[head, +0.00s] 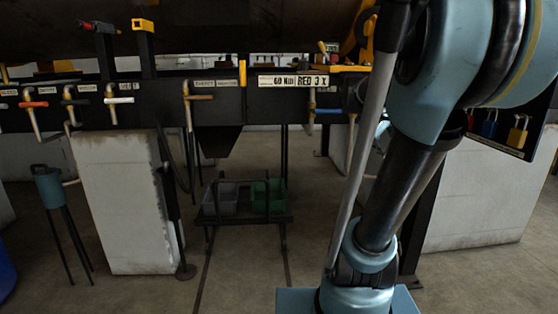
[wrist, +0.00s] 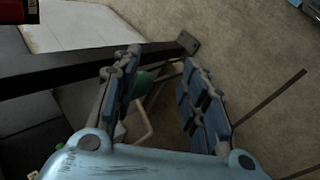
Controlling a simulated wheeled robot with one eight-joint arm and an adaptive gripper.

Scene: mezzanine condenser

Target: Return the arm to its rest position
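My arm (head: 405,190) stands on the right side of the head view, with blue joints and dark links, and reaches up out of the top of the picture. My gripper does not show in the head view. In the wrist view my gripper (wrist: 162,62) has its two blue-padded fingers apart, with nothing between the pads. Beyond the fingers are the concrete floor (wrist: 235,50), a dark metal beam (wrist: 90,68) and a small green object (wrist: 143,83), partly hidden by the left finger.
A dark rail with labelled valve handles (head: 120,100) crosses the head view. White blocks (head: 125,205) stand below it. A low cart (head: 245,217) with grey and green bins is at centre. Padlocks (head: 517,135) hang on a board at right. Open floor (head: 240,280) lies in front.

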